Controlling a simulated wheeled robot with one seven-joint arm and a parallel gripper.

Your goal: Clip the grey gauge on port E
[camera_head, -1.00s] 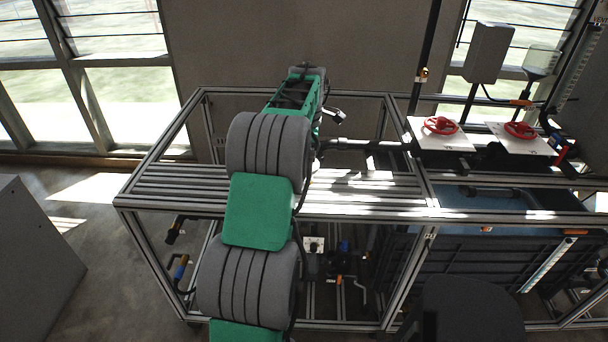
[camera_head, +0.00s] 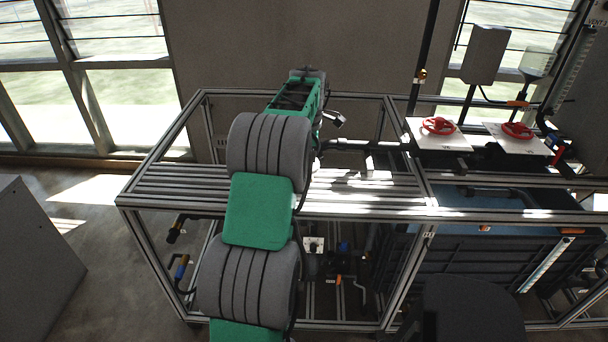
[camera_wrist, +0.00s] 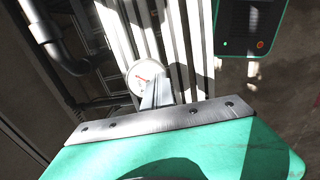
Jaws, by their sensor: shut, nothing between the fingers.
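A round gauge with a white dial and a red mark (camera_wrist: 142,76) shows in the wrist view, just beyond my fingertips and partly covered by them. My gripper (camera_wrist: 157,92) is shut and empty, with its fingers pointing toward the dial. I cannot tell whether the fingers touch the gauge. The rim colour is hard to make out, so I cannot be sure this is the grey gauge. In the head view my arm reaches over the slatted frame and my fingers cannot be made out. I can read no label for port E in either view.
The slatted metal frame (camera_head: 165,180) lies under my arm. A dark pipe with an elbow (camera_wrist: 65,58) runs at the left of the wrist view. Two red handwheels (camera_head: 438,125) (camera_head: 517,131) sit on white plates to the right. A dark tank (camera_head: 480,255) stands below them.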

